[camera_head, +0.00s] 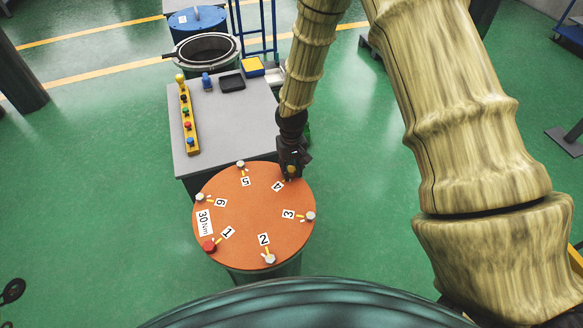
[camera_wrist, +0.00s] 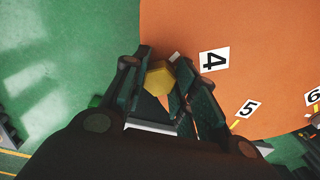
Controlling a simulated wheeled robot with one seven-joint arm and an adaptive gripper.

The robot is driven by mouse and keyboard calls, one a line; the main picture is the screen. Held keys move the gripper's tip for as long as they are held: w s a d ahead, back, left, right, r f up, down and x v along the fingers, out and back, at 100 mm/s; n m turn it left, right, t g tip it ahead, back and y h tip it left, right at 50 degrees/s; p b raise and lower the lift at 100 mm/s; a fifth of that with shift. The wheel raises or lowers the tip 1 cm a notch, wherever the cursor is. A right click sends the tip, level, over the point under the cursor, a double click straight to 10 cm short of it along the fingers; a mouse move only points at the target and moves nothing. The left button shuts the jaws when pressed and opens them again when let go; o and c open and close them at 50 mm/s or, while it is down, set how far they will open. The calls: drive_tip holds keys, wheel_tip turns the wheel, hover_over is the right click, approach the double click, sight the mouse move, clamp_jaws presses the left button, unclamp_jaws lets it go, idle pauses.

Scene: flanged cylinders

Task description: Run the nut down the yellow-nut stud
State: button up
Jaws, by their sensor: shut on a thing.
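The orange round flange (camera_head: 250,228) tops a dark cylinder and carries several studs beside number labels. The yellow nut (camera_wrist: 158,77) is a hexagon seen from above near label 4 (camera_wrist: 214,61). My gripper (camera_wrist: 156,92) has its two fingers on either side of the yellow nut and is shut on it. In the head view my gripper (camera_head: 291,168) reaches down at the flange's upper right rim, by label 4. The stud under the nut is hidden, so I cannot tell how far down the nut sits.
A red nut (camera_head: 209,245) is by label 1. Pale nuts stand by the other labels, such as 2 (camera_head: 269,259) and 3 (camera_head: 310,216). A grey table (camera_head: 232,125) behind holds a yellow rack (camera_head: 188,120) with coloured knobs and a black tray (camera_head: 232,82).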

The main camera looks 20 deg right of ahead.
sight(292, 170)
idle(0.3)
drive_tip(key=o, duration=1.1)
drive_tip(key=shift+r, duration=0.1)
drive_tip(key=shift+r+p, duration=2.3)
drive_tip(key=shift+r, duration=1.1)
